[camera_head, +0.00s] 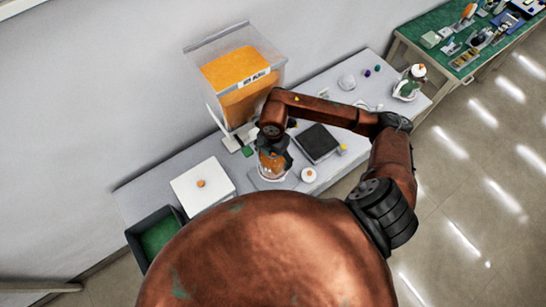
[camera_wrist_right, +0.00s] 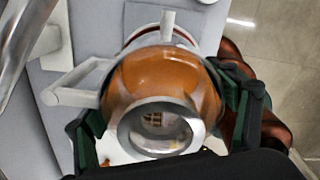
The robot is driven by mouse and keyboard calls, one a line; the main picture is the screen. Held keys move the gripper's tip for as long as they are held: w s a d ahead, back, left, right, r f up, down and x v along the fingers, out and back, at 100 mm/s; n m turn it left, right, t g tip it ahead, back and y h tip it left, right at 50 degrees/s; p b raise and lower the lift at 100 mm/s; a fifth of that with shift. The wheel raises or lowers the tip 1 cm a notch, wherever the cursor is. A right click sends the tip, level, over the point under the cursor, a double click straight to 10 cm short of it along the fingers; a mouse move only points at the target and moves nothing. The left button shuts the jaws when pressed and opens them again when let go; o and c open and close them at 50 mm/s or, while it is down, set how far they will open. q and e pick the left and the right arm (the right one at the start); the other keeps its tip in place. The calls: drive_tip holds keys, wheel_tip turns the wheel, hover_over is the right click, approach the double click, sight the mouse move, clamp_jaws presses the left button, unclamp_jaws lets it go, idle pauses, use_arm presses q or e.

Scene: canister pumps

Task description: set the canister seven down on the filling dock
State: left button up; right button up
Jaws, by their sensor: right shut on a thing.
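My right gripper (camera_head: 273,153) is shut on a clear round canister with orange contents (camera_head: 270,165). In the right wrist view the canister (camera_wrist_right: 150,72) fills the middle, between the dark green fingers of my right gripper (camera_wrist_right: 165,112). Its round clear end faces the camera. A pale plate (camera_head: 285,183), apparently the filling dock, lies below the canister in the head view. The canister hides much of it, and I cannot tell whether they touch. A number on the canister is not readable. My left gripper is not in view.
A large clear bin of orange material (camera_head: 232,106) stands behind. A white board with an orange knob (camera_head: 217,178) is left, a dark square pad (camera_head: 318,143) right, and a small white disc (camera_head: 309,175) close by. A dark green-lined crate (camera_head: 132,232) is at the left end.

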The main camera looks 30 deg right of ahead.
drive_tip(key=shift+d+f+b, duration=0.1)
drive_tip(key=shift+f+b, duration=1.9)
drive_tip(key=shift+f, duration=0.65)
drive_tip(key=shift+f+b, duration=0.45)
drive_tip(key=shift+f, duration=0.25)
drive_tip(key=shift+f+b, duration=0.95)
drive_tip(key=shift+f, duration=0.55)
drive_tip(key=o, duration=1.9)
drive_tip(key=shift+o, duration=0.2)
drive_tip(key=shift+r, duration=0.1)
wheel_tip(320, 180, up, 12)
drive_tip(key=shift+f, duration=0.1)
drive_tip(key=shift+s, duration=0.1)
